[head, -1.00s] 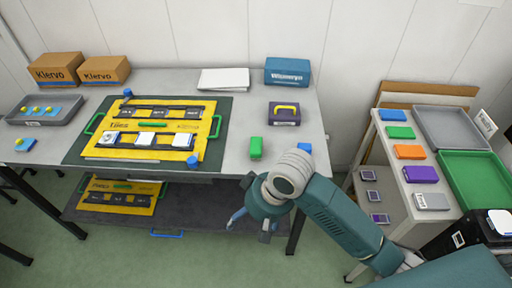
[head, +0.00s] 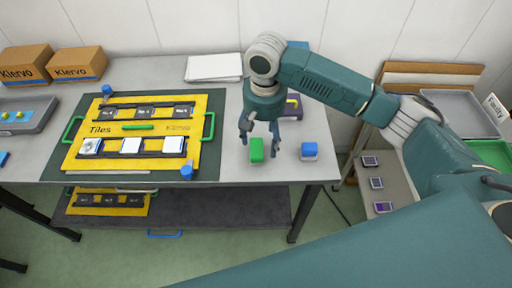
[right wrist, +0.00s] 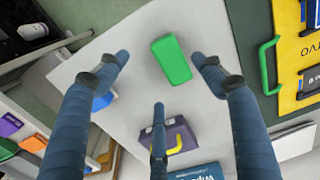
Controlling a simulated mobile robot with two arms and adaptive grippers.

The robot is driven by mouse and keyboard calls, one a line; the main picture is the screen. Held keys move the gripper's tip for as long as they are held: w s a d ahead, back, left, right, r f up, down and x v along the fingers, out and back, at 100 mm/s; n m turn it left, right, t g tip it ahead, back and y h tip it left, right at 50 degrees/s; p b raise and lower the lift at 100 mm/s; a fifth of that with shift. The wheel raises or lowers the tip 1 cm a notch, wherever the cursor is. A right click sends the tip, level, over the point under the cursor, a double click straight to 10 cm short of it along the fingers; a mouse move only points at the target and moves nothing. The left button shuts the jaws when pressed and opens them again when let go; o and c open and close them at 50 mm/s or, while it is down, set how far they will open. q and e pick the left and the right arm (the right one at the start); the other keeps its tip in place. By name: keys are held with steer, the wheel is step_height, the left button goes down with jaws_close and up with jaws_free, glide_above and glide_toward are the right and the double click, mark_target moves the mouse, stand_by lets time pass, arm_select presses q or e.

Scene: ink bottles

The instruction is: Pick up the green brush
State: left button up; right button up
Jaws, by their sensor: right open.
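The green brush (head: 256,150), a small green block with a pale lower part, stands on the grey table near its front edge. It also shows in the right wrist view (right wrist: 171,59), lying between and beyond the spread fingers. My right gripper (head: 259,132) is open and points down just above and behind the brush, with fingers on either side of it in the picture. It is empty, and I cannot tell whether any finger touches the brush. The right gripper's fingers (right wrist: 160,62) also show in the right wrist view. My left gripper is not in view.
A blue block (head: 309,151) stands just right of the brush. A purple box with a yellow handle (head: 293,106) is behind, partly hidden by my arm. The yellow tile board (head: 84,150) lies left on a dark mat. Bare table lies around the brush.

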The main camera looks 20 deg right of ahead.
mark_target(260, 147)
steer(key=shift+f, duration=0.55)
steer(key=shift+w+f, duration=0.15)
steer(key=shift+f, duration=0.15)
steer(key=f, duration=0.1)
steer(key=f+p, duration=0.1)
steer(key=f, duration=0.2)
steer(key=shift+w+a+f, duration=0.2)
steer(key=shift+w+a, duration=0.15)
steer(key=shift+f, duration=0.4)
steer(key=shift+c, duration=0.3)
steer(key=c, duration=1.2)
steer(key=shift+r, duration=0.4)
steer(key=shift+c, duration=0.2)
arm_select(q)
steer(key=shift+b, duration=0.5)
arm_select(e)
step_height(260, 147, up, 19)
steer(key=shift+r, duration=0.15)
